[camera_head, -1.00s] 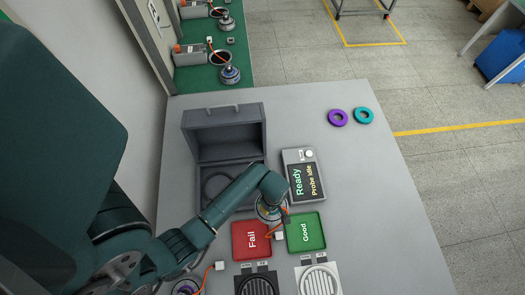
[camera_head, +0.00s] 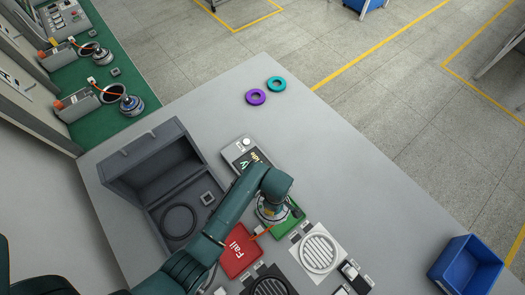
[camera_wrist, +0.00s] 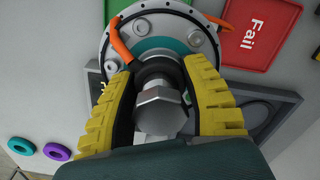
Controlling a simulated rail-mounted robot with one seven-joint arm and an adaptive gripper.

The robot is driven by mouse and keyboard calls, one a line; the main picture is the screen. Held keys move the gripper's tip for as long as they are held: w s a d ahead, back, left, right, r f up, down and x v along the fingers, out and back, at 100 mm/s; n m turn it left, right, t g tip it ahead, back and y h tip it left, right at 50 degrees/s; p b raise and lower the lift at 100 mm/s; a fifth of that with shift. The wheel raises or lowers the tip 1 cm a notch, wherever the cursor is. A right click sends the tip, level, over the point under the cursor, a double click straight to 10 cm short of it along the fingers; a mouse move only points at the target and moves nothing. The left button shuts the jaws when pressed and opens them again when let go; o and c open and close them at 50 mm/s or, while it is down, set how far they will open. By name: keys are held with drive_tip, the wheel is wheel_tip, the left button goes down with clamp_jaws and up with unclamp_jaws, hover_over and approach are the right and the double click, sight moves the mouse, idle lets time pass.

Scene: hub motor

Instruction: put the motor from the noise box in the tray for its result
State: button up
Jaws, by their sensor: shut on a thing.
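My gripper (camera_wrist: 165,95) is shut on the shaft and bolt end of a round hub motor (camera_wrist: 193,38). The motor has a silver rim, a teal ring and an orange cable. In the head view the motor (camera_head: 268,215) hangs under my wrist, near the back edges of the red Fail tray (camera_head: 236,258) and green Good tray (camera_head: 283,231). I cannot tell its height above them. The Fail tray (camera_wrist: 262,32) shows right of the motor in the wrist view. The noise box (camera_head: 150,165) stands open, with no motor in it.
The tester (camera_head: 238,150) lies behind my arm, its display partly covered. Purple (camera_head: 256,97) and teal (camera_head: 277,84) rings lie at the back. Black (camera_head: 270,286) and white (camera_head: 318,250) round-grilled fixtures stand in front of the trays.

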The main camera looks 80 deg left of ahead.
drive_tip(key=shift+m, duration=0.3)
drive_tip(key=w+b, duration=0.1)
drive_tip(key=w, duration=0.3)
drive_tip(key=shift+w+r, duration=0.1)
drive_tip(key=shift+w, duration=0.05)
wheel_tip(320, 180, down, 11)
drive_tip(key=b, duration=0.7)
drive_tip(key=shift+b, duration=0.3)
drive_tip(key=shift+f+b, duration=0.45)
drive_tip(key=shift+f, duration=0.25)
drive_tip(key=shift+f, duration=0.15)
drive_tip(key=shift+f, duration=0.3)
drive_tip(key=shift+f+b, duration=0.7)
